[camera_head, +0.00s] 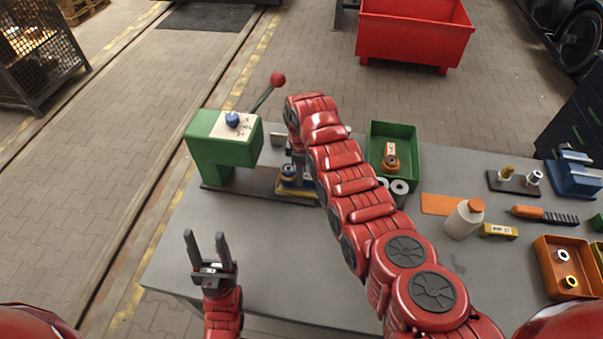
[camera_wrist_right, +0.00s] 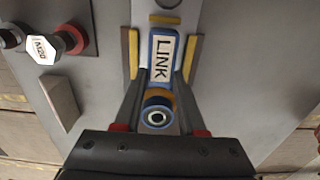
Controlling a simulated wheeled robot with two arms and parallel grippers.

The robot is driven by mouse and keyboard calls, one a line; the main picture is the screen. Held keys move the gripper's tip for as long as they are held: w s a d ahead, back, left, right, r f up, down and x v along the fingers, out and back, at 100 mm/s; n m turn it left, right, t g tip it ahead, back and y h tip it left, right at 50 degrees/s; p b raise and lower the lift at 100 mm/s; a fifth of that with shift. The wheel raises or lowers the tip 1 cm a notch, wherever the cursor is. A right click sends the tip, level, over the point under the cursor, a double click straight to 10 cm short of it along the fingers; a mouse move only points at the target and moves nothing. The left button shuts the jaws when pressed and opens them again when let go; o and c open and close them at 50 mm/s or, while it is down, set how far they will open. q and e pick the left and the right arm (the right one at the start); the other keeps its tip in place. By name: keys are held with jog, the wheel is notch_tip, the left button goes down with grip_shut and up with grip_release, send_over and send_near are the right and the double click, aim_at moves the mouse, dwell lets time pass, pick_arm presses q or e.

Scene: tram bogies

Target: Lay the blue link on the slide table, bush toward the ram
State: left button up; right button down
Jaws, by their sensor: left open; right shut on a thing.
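The blue link (camera_wrist_right: 163,52) bears a white LINK label and lies between two yellow-edged rails of the slide table (camera_wrist_right: 133,52). Its round bush (camera_wrist_right: 157,116) is at the end nearer my wrist. My right gripper (camera_wrist_right: 159,92) is shut on the link, fingers on both sides; whether the link rests fully on the table I cannot tell. In the head view the link (camera_head: 287,181) shows partly beside the green press (camera_head: 212,150), with my right arm over it. The ram is not clearly seen. My left gripper (camera_head: 206,240) is open and empty over the bench's front left.
A red-knobbed lever (camera_head: 278,79) rises from the press. A green bin (camera_head: 394,133) stands right of my right arm. A white bottle (camera_head: 463,220), an orange-handled tool (camera_head: 527,212) and an orange tray (camera_head: 543,265) occupy the right side. The bench's front left is clear.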

jog(key=shift+f, duration=0.65)
jog(key=shift+f, duration=0.1)
jog(key=c, duration=0.5)
grip_release()
